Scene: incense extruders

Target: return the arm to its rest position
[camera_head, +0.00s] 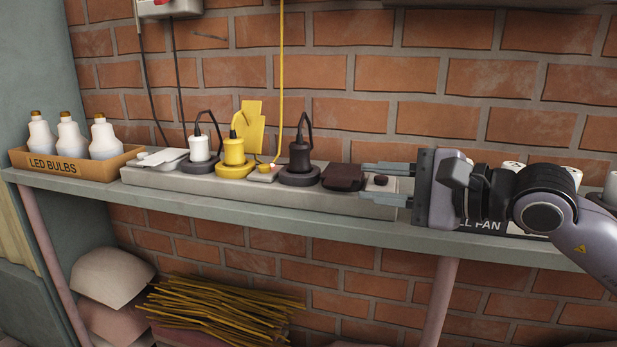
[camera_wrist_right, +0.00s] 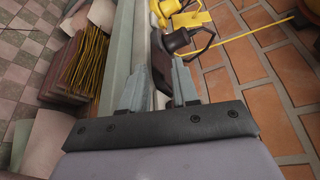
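My right gripper (camera_head: 364,182) comes in from the right over the shelf, at the right end of the grey power strip (camera_head: 235,194). Its two fingers point left and stand apart, with the strip's small end switch (camera_head: 381,180) showing between them. I cannot tell whether the fingers touch the strip. In the right wrist view the gripper (camera_wrist_right: 163,66) also has spread fingers, with a dark brown flap (camera_wrist_right: 162,80) seen between them. That flap (camera_head: 343,177) lies on the strip just left of the fingertips. My left gripper is in neither view.
White, yellow and black plugs (camera_head: 234,150) stand on the strip, their cords rising. A box of LED bulbs (camera_head: 72,166) is at the shelf's left. A dark labelled box (camera_head: 492,226) and white items sit behind my right wrist. A brick wall (camera_head: 350,75) backs the shelf.

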